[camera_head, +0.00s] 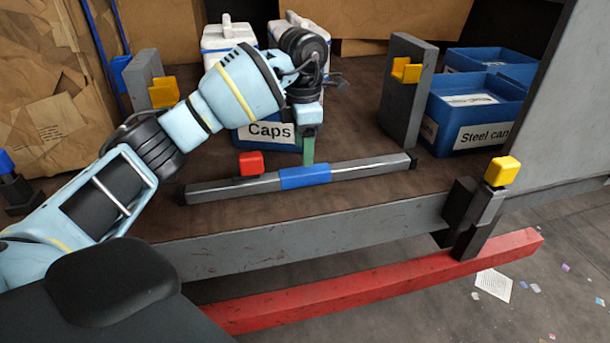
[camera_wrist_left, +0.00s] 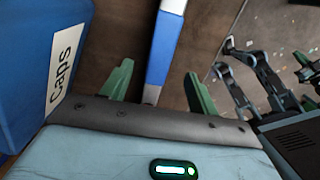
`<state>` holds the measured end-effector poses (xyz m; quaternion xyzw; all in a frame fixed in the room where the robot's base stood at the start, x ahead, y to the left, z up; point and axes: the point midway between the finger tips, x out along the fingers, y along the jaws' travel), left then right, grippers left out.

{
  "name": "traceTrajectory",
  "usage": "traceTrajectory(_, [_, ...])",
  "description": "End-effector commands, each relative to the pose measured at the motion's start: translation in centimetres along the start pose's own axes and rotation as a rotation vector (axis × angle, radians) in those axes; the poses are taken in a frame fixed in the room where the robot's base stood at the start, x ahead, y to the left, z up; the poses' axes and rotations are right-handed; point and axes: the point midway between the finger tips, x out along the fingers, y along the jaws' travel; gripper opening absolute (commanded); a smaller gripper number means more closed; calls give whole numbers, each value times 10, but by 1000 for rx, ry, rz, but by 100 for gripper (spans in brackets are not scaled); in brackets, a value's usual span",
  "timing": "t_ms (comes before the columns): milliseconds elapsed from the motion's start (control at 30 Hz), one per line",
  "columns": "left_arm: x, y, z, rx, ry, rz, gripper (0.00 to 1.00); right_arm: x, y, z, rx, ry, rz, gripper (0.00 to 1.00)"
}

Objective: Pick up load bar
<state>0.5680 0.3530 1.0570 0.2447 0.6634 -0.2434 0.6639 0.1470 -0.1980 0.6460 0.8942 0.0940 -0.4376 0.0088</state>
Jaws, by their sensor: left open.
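The load bar (camera_head: 345,171) is a long grey bar with a blue middle band (camera_head: 305,177). It lies across the brown surface in the head view. In the left wrist view its blue band (camera_wrist_left: 165,50) runs up the picture between the finger tips. My left gripper (camera_head: 308,150) points down at the bar, close to the blue band. It is open, with one green finger (camera_wrist_left: 122,75) on each side of the bar in the left wrist view. I cannot tell whether the fingers touch it.
A blue bin labelled Caps (camera_head: 262,146) stands just behind the bar. A red block (camera_head: 251,163) sits by the bar's left part. Blue bins, one labelled Steel can (camera_head: 460,140), stand at the right behind a grey post (camera_head: 408,95). A red beam (camera_head: 390,282) runs along the front.

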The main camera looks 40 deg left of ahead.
Motion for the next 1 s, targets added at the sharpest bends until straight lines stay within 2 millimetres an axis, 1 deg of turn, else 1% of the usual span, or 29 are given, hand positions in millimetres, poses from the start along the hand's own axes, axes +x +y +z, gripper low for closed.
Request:
traceTrajectory(33, [6, 0, 0, 0, 3, -2, 60, -1, 0, 2, -1, -4, 0, 0])
traceTrajectory(133, [16, 0, 0, 0, 2, -1, 60, -2, 0, 4, -2, -8, 0, 0])
traceTrajectory(367, [24, -1, 1, 0, 2, -1, 60, -2, 1, 2, -2, -5, 0, 0])
traceTrajectory(600, [56, -2, 6, -1, 1, -2, 60, -1, 2, -7, -5, 12, 2, 0])
traceTrajectory(700, [66, -2, 6, -1, 0, -1, 60, -1, 2, -10, -5, 17, 3, 0])
traceTrajectory(800, [70, -2, 6, 0, 0, 0, 60, 0, 2, -11, -5, 20, 3, 0])
traceTrajectory(1000, [71, -2, 7, 0, -1, 0, 60, 0, 2, -11, -5, 20, 3, 0])
